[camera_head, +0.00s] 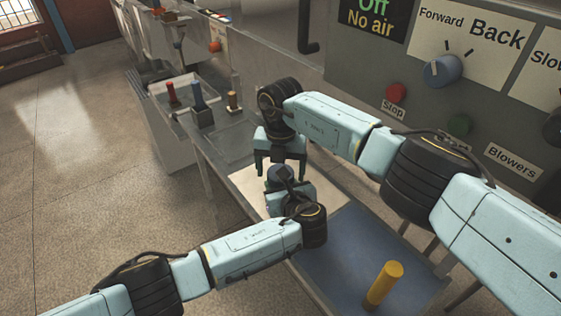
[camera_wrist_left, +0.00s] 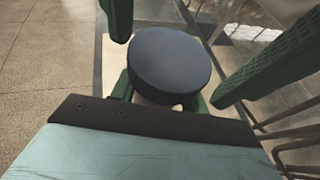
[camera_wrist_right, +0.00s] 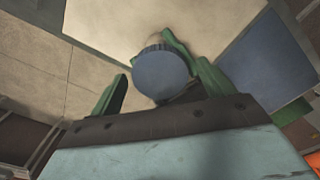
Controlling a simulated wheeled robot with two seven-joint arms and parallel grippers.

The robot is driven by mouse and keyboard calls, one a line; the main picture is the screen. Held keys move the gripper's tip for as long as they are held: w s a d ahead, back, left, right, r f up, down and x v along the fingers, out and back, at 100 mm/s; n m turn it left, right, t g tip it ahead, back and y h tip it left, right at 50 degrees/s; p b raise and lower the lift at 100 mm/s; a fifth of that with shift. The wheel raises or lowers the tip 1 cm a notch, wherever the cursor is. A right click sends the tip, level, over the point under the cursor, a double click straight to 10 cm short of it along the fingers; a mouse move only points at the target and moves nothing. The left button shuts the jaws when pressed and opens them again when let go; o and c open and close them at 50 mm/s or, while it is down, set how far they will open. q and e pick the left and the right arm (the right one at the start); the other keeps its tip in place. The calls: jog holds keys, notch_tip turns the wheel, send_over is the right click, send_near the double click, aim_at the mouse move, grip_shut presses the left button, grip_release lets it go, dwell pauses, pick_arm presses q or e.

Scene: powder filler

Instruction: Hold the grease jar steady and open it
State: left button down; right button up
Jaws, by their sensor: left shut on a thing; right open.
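The grease jar stands upright over a pale mat, with its round dark blue lid (camera_wrist_left: 168,62) on top in the left wrist view. The lid also shows in the right wrist view (camera_wrist_right: 160,73), with a little of the jar's pale side (camera_wrist_right: 155,40) beyond it. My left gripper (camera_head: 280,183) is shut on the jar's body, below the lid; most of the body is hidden. My right gripper (camera_head: 281,165) points down from above, open. Its two green fingers are on either side of the lid with gaps, not visibly touching it.
A yellow cylinder (camera_head: 384,285) stands on a blue mat (camera_head: 345,250) at the table's near end. A tray with red and blue items (camera_head: 183,95) is at the back left. A control panel (camera_head: 420,70) with a knob and buttons rises behind my right arm.

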jog(key=c, duration=1)
jog(key=n, duration=0.4)
jog(key=shift+n, duration=0.3)
jog(key=n, duration=0.5)
jog(key=o, duration=1.1)
jog(key=shift+r, duration=0.1)
